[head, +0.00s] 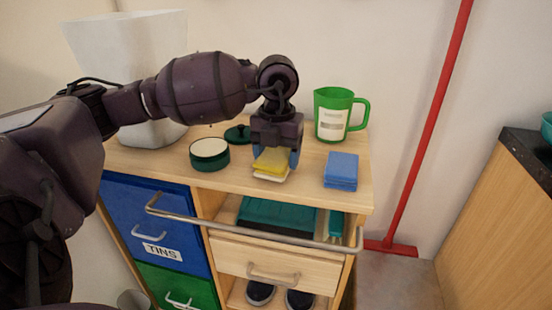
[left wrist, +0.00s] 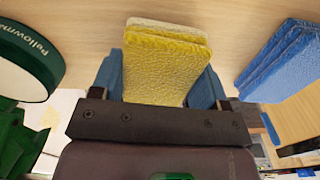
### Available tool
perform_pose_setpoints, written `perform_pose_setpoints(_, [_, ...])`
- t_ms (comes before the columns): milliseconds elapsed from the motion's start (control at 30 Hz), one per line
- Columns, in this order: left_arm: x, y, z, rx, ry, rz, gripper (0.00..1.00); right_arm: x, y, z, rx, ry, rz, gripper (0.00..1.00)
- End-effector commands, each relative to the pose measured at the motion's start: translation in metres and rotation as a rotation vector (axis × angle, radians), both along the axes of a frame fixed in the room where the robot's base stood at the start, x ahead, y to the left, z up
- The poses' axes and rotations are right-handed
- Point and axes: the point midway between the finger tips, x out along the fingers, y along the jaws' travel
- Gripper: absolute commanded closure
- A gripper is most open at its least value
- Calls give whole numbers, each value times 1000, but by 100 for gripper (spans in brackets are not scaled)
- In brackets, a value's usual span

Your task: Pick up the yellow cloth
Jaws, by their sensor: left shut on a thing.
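The yellow cloth (head: 272,159) is a small folded piece near the front edge of the wooden cabinet top. A cream-coloured layer (head: 270,176) shows under it. My left gripper (head: 275,156) comes down over it from above. In the left wrist view, the yellow cloth (left wrist: 165,68) sits between the blue fingers of my left gripper (left wrist: 163,85), which is shut on it. Whether the cloth is clear of the top, I cannot tell. My right gripper is not in view.
A blue folded cloth (head: 341,170) lies to the right, with a green jug (head: 336,115) behind it. A green tin (head: 209,154) stands to the left, beside a dark lid (head: 238,134). A metal rail (head: 250,231) runs along the cabinet's front. A white bin (head: 165,130) stands at back left.

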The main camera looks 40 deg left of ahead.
Motion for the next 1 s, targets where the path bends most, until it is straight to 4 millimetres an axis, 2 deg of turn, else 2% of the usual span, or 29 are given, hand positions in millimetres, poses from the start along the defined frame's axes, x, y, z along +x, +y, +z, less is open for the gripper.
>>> perform_pose_setpoints(33, [0,0,14,0,-11,0,58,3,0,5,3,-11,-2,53])
perform_pose_setpoints(200, [0,0,54,-2,-20,0,58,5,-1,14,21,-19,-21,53])
perform_pose_setpoints(400, [-1,-1,109,-2,-21,-1,58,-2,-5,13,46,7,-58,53])
perform_pose_setpoints(600, [-1,-1,155,-3,-18,-1,58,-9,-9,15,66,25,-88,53])
perform_pose_setpoints(800, [-1,0,182,-2,-12,0,58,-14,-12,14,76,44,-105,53])
perform_pose_setpoints(1000, [0,0,191,-1,-6,-1,58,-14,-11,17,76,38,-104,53])
